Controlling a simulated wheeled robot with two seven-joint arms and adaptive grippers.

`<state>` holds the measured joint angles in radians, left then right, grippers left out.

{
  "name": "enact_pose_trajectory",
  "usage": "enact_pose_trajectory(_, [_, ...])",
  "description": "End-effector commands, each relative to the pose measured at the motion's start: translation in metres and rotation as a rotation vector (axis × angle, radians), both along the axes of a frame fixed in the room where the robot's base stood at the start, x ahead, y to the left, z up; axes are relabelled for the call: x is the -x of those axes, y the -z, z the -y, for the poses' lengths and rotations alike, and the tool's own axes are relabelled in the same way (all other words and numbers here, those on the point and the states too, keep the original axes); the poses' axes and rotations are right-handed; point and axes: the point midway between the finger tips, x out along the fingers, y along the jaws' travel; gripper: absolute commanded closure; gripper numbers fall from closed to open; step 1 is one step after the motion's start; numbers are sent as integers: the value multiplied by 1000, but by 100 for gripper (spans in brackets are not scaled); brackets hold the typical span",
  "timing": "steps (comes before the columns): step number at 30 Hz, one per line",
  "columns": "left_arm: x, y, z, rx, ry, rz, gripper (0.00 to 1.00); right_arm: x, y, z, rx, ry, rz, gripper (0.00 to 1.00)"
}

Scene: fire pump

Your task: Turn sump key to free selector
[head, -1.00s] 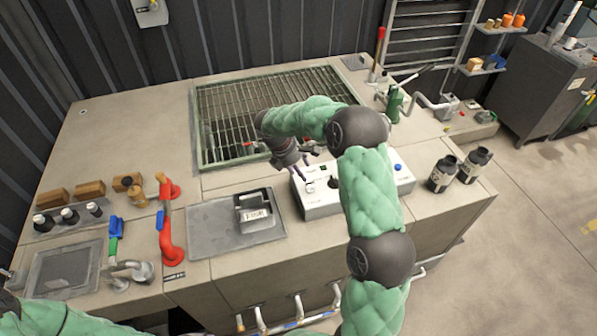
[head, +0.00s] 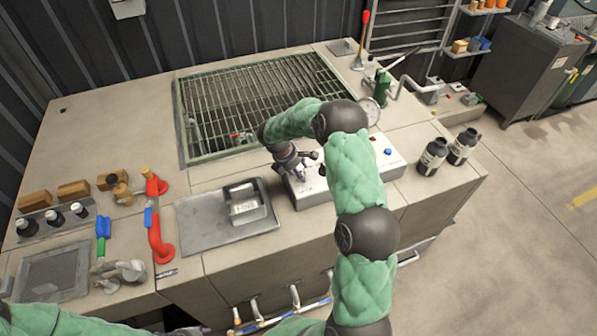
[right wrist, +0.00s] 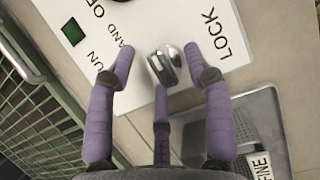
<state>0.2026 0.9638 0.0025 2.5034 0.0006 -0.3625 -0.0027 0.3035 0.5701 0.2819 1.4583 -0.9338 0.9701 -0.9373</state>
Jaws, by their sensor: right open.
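The white control box (head: 315,192) stands on the bench, partly behind my right arm. In the right wrist view its panel (right wrist: 140,22) reads LOCK, and the shiny metal sump key (right wrist: 165,66) sits beside that word. My right gripper (head: 298,172) is over the box's left end. In the right wrist view its open purple fingers (right wrist: 160,60) stand around the key, with no clear contact. A dark rounded part, likely the selector (right wrist: 70,2), is cut off at the top edge. A small dark part at the head view's bottom edge may be my left gripper (head: 188,330); its fingers are unclear.
A grey tray (head: 195,225) with a labelled block (head: 245,208) lies left of the box. A green-framed grate (head: 182,130) lies behind it. Two dark bottles (head: 433,157) stand right of the box.

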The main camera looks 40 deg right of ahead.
Motion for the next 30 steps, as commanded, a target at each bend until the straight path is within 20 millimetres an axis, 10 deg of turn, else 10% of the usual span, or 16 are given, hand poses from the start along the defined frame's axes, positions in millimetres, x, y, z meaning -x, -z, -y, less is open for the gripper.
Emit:
enact_pose_trajectory(8, [0,0,0,0,0,0,60,0,1,1,0,0,0,48])
enact_pose_trajectory(14, [0,0,0,0,0,0,60,0,1,1,0,0,0,100])
enact_pose_trajectory(30, [0,-5,0,0,0,0,60,1,0,0,1,-125,-1,100])
